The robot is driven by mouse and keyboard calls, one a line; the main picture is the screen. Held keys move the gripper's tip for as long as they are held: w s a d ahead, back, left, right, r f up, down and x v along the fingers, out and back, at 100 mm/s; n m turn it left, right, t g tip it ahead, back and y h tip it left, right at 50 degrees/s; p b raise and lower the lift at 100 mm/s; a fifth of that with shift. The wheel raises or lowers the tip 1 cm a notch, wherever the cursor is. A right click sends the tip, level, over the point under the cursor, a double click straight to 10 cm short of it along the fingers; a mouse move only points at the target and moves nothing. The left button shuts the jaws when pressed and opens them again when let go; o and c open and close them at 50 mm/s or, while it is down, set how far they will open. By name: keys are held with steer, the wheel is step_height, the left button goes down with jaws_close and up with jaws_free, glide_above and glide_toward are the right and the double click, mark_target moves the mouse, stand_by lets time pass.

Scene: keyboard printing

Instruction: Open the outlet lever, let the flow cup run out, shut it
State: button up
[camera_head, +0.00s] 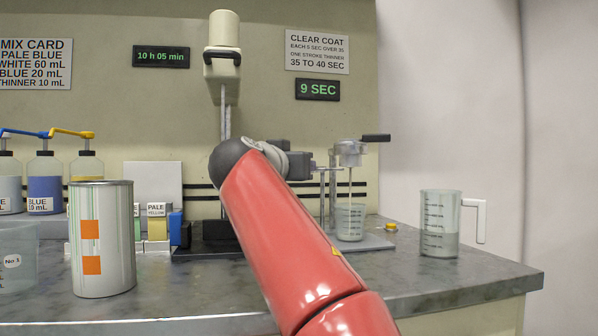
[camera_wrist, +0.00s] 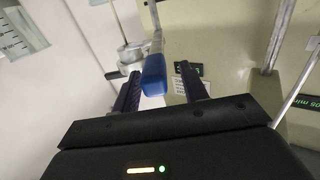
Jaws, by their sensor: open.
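The metal flow cup (camera_head: 350,148) stands on a stand at the right in the head view. A thin pale stream (camera_head: 350,187) runs from its underside into a clear graduated beaker (camera_head: 350,222). In the wrist view, the cup's metal body (camera_wrist: 131,54) is just beyond my gripper (camera_wrist: 157,68). A blue handle (camera_wrist: 154,77), seemingly the outlet lever, lies between my open fingers, with gaps on both sides. In the head view, my gripper (camera_head: 314,167) points right, just left of the cup; my red arm hides part of it. I cannot make out the blue handle there.
A timer (camera_head: 318,89) reads 9 SEC; the wall sign (camera_head: 317,52) says 35 TO 40 SEC. A graduated jug (camera_head: 440,222) stands on the right of the counter. A metal can (camera_head: 102,238) and pump bottles (camera_head: 44,185) stand left. A stand rod (camera_head: 333,190) is close to my gripper.

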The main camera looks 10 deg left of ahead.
steer(key=shift+b+v, duration=0.55)
steer(key=shift+v, duration=1.95)
stand_by(4.2)
